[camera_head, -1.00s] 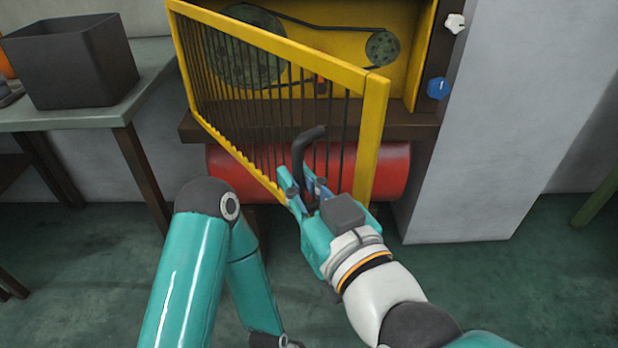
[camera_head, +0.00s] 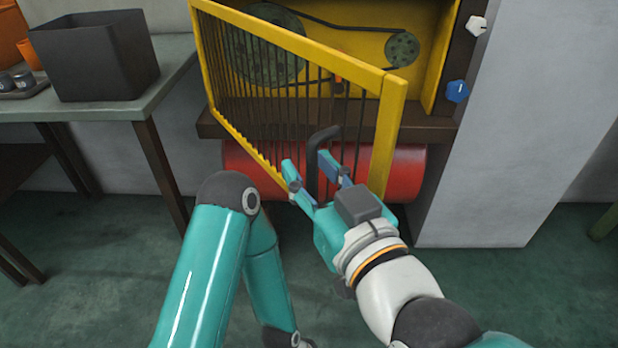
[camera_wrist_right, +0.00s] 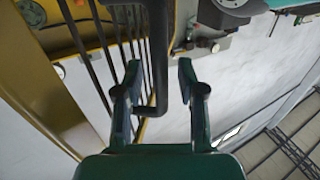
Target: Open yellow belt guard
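The yellow belt guard (camera_head: 391,130), a frame with dark bars, is swung outward from the machine, its free end toward me. Its black curved handle (camera_head: 322,145) sticks out near that free end. My right gripper (camera_head: 306,162) is open, with its fingers apart on either side of the handle. In the right wrist view the black handle (camera_wrist_right: 158,50) runs between the two spread fingers, nearer the left one. A gap shows between the handle and the right finger. My left arm shows at the lower middle, but its gripper is not in view.
Two pulleys (camera_head: 403,49) and a belt show in the yellow housing behind the guard. A red cylinder (camera_head: 405,172) lies below. A table (camera_head: 95,106) with a dark bin (camera_head: 97,57) stands left. A blue knob (camera_head: 457,91) and a grey wall (camera_head: 530,120) are right.

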